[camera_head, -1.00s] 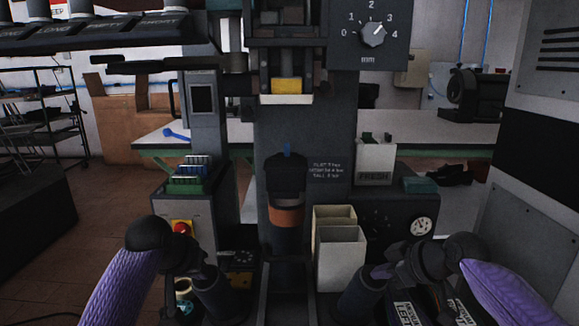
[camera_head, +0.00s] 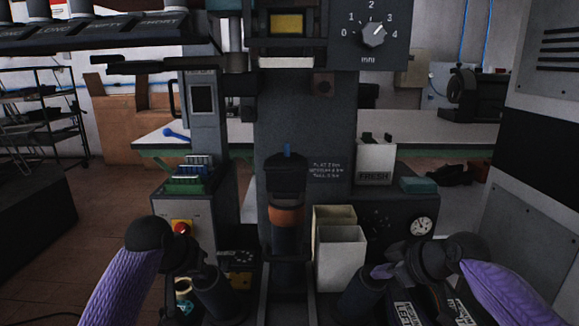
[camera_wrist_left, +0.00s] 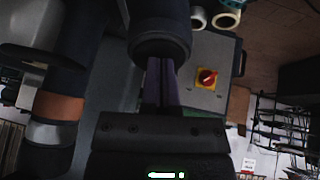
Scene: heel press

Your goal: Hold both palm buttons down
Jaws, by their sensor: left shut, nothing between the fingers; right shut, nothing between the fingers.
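In the head view, the left palm button's dark round housing (camera_head: 217,297) stands at the press's lower left, and the right one (camera_head: 358,298) at its lower right. My left gripper (camera_head: 204,271) is shut and empty, with its tips at the left housing. In the left wrist view the shut fingers (camera_wrist_left: 161,82) reach the rim of the dark round housing (camera_wrist_left: 160,42). My right gripper (camera_head: 384,271) is shut and empty, its tips at the right housing. The button faces are hidden, so I cannot tell how far either is pressed.
Between my arms stand a dark post with an orange-brown band (camera_head: 287,215) and pale open bins (camera_head: 341,258). The press head with a yellow block (camera_head: 287,23) is high above. A red knob (camera_head: 181,228) sits left, a gauge (camera_head: 421,226) right.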

